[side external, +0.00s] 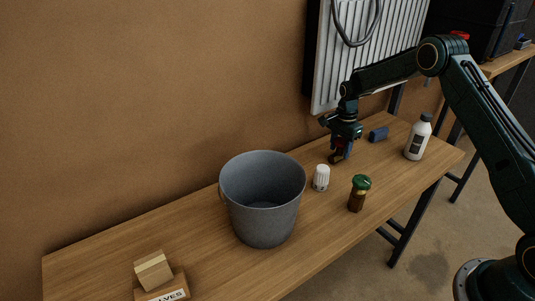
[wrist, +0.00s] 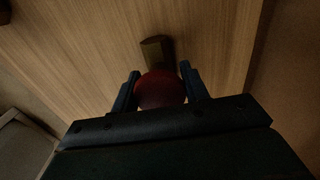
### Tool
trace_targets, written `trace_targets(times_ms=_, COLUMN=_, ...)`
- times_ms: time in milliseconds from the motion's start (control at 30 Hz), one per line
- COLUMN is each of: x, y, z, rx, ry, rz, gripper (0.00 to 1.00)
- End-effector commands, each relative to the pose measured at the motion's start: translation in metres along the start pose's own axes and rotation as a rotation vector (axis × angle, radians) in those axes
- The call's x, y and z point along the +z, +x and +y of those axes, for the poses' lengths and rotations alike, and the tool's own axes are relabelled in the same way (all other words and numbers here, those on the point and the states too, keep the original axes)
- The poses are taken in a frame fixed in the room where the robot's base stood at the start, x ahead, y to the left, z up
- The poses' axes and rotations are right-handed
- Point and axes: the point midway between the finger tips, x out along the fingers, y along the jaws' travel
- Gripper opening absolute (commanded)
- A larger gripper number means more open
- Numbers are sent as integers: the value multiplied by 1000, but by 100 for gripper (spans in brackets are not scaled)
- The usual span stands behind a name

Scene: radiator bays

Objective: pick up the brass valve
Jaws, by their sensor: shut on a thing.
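My gripper (side external: 341,151) is low over the far right part of the wooden bench. It is shut on a valve with a dark red round knob (wrist: 160,90) and a dull brass body (wrist: 157,51). In the wrist view, the fingers of my gripper (wrist: 159,75) lie on either side of the knob. In the side view, the valve's brownish body (side external: 335,158) shows just below the fingers, partly hidden. I cannot tell whether it touches the bench. A second brownish piece with a green top (side external: 359,195) stands upright nearer the front edge, apart from my gripper.
A grey bucket (side external: 245,215) stands mid-bench. A white ribbed cap (side external: 321,178) stands between it and my gripper. A blue block (side external: 378,134) and a white bottle (side external: 417,140) are to the right. Small boxes (side external: 155,270) sit at the left. A white radiator (side external: 355,60) is behind.

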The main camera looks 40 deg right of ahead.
Motion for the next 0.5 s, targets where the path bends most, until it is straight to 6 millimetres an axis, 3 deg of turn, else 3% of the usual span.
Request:
trace_targets(times_ms=267, x=0, y=-6, z=-1, rx=-3, ry=0, rz=1, gripper=11)
trace_targets(times_ms=500, x=0, y=-28, z=-1, rx=-5, ry=0, rz=2, gripper=11)
